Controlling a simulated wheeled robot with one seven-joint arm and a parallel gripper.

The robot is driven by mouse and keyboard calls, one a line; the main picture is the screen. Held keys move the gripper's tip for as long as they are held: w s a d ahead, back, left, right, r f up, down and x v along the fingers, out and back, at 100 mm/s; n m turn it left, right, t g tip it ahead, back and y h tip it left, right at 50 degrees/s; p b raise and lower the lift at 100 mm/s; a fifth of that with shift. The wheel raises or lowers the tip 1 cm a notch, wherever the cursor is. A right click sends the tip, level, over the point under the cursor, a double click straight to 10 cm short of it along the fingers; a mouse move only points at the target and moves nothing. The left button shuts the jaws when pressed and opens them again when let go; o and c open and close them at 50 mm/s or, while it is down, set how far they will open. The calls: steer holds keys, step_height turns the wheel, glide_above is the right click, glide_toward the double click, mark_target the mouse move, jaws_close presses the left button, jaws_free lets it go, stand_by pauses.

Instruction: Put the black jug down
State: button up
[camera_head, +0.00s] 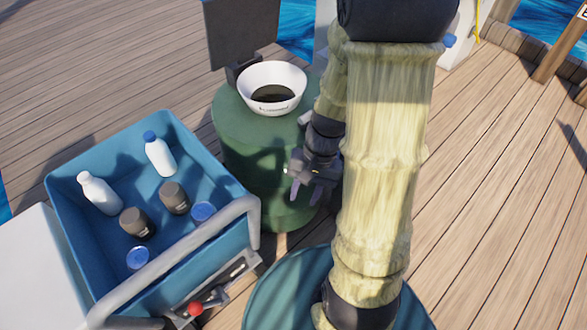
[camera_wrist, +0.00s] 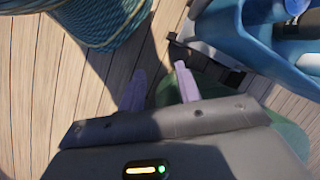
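I see nothing that is clearly a black jug, and none is in my gripper. Two small dark containers, one nearer (camera_head: 138,222) and one farther (camera_head: 174,198), stand in the blue crate (camera_head: 72,202); I cannot tell whether either is the jug. My gripper (camera_head: 309,196) hangs beside the green drum (camera_head: 240,150), to the right of the crate. My arm hides part of the drum's right side.
A white bowl (camera_head: 272,76) with a dark inside stands on the drum, with a dark panel (camera_head: 240,30) behind it. The crate also holds white bottles (camera_head: 161,155) and has a grey rail (camera_head: 180,250) in front. Coiled teal rope (camera_wrist: 90,25) lies nearby.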

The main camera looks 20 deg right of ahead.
step_height(320, 180, up, 7)
steer(key=w+a+n+t+h, duration=0.2)
steer(key=n+t+h, duration=0.1)
steer(key=n, duration=0.3)
steer(key=shift+w+f+t, duration=0.15)
steer(key=shift+t, duration=0.55)
steer(key=shift+c, duration=0.4)
